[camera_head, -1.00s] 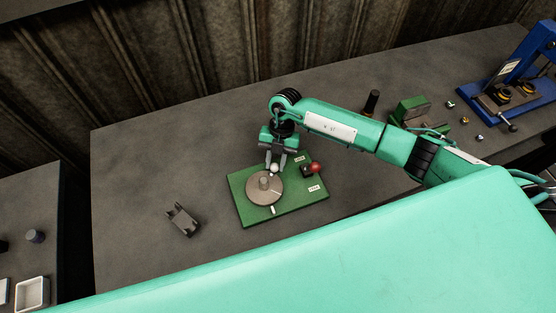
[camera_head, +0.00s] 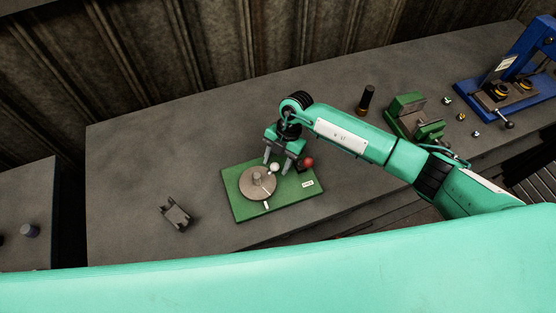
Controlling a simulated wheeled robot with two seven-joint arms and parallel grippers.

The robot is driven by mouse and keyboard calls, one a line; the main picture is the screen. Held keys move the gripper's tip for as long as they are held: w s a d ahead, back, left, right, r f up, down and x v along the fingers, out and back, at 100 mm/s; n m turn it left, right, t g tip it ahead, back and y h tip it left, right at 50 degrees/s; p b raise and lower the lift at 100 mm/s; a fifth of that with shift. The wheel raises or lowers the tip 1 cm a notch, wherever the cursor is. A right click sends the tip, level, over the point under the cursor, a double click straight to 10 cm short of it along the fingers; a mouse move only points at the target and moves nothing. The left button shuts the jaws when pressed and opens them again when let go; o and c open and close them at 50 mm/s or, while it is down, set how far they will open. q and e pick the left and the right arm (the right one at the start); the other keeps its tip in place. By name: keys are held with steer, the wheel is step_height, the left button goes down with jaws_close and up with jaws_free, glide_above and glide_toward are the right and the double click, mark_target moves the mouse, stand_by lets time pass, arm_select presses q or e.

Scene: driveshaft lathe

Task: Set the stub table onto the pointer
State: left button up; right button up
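The stub table is a round grey disc (camera_head: 256,186) with a short stub at its centre, set on a green base plate (camera_head: 240,212). A white knob (camera_head: 274,167) stands at the disc's far right edge. A short white mark (camera_head: 267,205), which looks like the pointer, lies on the plate at the disc's near edge. My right gripper (camera_head: 277,163) points down just above the white knob. Its fingers are apart, one on each side of the knob, and do not appear to grip it. My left gripper is not in view.
A red knob (camera_head: 308,162) sits on the plate right of the gripper. A dark grey bracket (camera_head: 175,213) lies to the left on the bench. A dark cylinder (camera_head: 366,99), a green vise (camera_head: 412,116) and a blue press (camera_head: 515,85) stand to the right.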

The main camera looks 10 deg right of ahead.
steer(key=b+v, duration=0.4)
steer(key=v, duration=0.9)
steer(key=shift+d+r, duration=0.15)
steer(key=shift+r, duration=0.2)
steer(key=shift+w, duration=0.1)
steer(key=shift+c, duration=0.2)
